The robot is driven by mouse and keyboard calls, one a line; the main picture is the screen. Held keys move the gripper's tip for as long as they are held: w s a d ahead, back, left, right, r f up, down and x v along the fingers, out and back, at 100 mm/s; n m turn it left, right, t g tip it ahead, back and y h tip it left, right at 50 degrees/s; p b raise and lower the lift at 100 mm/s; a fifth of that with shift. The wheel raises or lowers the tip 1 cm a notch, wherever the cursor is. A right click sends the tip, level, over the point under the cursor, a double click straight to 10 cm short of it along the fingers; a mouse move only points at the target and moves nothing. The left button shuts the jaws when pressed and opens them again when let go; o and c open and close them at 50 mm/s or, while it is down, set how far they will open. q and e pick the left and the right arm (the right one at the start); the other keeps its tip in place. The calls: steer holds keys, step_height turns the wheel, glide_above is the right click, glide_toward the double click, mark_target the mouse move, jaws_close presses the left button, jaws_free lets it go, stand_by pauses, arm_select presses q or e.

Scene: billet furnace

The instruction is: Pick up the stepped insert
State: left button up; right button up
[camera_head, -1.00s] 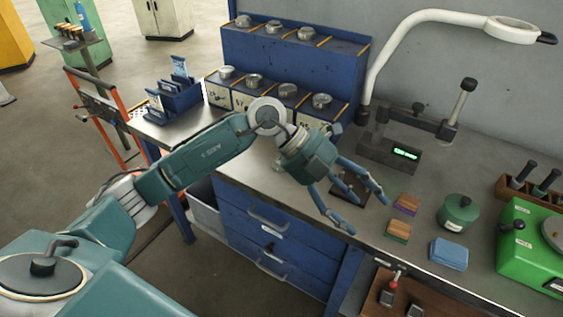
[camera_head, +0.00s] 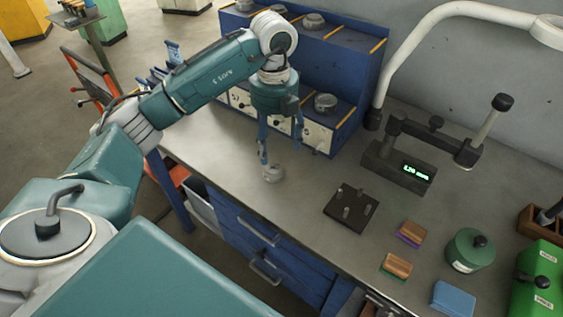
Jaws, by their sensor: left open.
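A small round grey metal piece (camera_head: 273,174), which looks like the stepped insert, sits on the workbench top (camera_head: 225,150) in front of the blue shelf unit. Its steps are too small to make out. My left gripper (camera_head: 281,154) points down just above and behind it in the picture. Its fingers are apart with nothing seen held between them. One fingertip overlaps the piece's upper edge in view; I cannot tell if they touch. My right gripper is not in view.
The blue shelf unit (camera_head: 345,85) holds more round metal parts behind my gripper. A dark plate with pegs (camera_head: 351,208) and a digital gauge (camera_head: 398,164) stand to the right. Brushes (camera_head: 397,265), a green pot (camera_head: 468,252) and a lamp arm are further right.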

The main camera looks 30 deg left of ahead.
arm_select(q)
glide_above(274, 167)
steer(key=s, duration=0.1)
steer(key=f, duration=0.3)
steer(key=f+p, duration=0.1)
steer(key=shift+s+d+f, duration=0.1)
steer(key=shift+d+f, duration=0.05)
steer(key=shift+d, duration=0.15)
steer(key=shift+f, duration=0.25)
steer(key=f, duration=0.1)
steer(key=f+p, duration=0.1)
steer(key=f, duration=0.1)
steer(key=w+f+p, duration=0.1)
steer(key=shift+a+f, duration=0.2)
steer(key=shift+a, duration=0.15)
steer(key=shift+f, duration=0.35)
steer(key=shift+c, duration=0.8)
steer(key=c, duration=1.3)
jaws_close()
steer(key=shift+w, duration=0.1)
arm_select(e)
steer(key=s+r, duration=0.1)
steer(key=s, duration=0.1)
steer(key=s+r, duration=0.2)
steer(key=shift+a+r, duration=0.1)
